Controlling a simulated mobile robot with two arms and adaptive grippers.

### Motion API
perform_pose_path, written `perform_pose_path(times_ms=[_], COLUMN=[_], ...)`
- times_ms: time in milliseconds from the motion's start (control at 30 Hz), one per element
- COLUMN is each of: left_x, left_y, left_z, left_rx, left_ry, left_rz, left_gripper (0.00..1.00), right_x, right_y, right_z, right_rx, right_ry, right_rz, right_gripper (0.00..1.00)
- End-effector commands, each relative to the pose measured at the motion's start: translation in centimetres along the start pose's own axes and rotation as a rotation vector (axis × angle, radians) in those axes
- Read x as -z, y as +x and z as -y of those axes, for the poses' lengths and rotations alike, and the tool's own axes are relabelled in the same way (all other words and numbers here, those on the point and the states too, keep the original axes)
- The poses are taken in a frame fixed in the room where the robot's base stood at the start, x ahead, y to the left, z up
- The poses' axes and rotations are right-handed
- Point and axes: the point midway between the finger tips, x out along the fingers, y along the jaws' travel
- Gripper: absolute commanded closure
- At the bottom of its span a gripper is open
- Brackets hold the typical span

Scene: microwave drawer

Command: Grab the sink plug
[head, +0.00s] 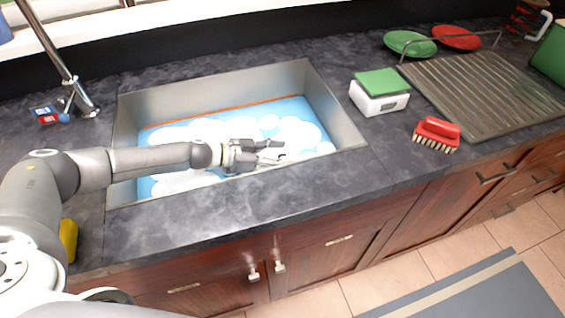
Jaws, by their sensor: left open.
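The sink (340,122) is a grey metal basin let into the dark counter, filled with blue water and white foam (205,130). I cannot make out the sink plug; foam covers the basin floor. My left gripper (276,151) is over the front right part of the foam, its fingers open and pointing right, with nothing seen between them. Whether the fingertips touch the foam is not clear. My left arm reaches in over the sink's left rim. My right gripper is not in view.
A tall metal faucet (60,60) stands behind the sink at left, beside a small red and blue item (46,115). Right of the sink are a white box with green top (379,97), a red brush (437,134), a drying rack (485,90) and plates (410,43).

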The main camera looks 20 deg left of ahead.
Motion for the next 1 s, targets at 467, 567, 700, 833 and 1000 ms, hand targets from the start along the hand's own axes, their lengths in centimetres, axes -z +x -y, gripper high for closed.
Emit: perform_pose_path(times_ms=[467, 567, 700, 833, 1000], left_x=[0.0, 0.0, 0.0, 0.1, 2.0], left_y=[0.1, 0.1, 0.1, 0.1, -0.7], left_z=[0.0, 0.0, 0.0, 0.0, 0.1], left_rx=[0.000, 0.000, 0.000, 0.000, 0.002], left_ry=[0.000, 0.000, 0.000, 0.000, 0.003], left_rz=[0.000, 0.000, 0.000, 0.000, -0.002], left_gripper=[0.79, 0.92, 0.98, 0.98, 0.98], right_x=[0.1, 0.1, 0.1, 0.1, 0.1], right_y=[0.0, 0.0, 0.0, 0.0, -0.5], right_z=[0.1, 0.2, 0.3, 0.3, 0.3], right_rx=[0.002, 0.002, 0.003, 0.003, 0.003], right_ry=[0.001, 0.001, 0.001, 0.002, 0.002], right_rz=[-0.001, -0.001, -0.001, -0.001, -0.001], right_gripper=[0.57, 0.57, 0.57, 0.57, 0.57])
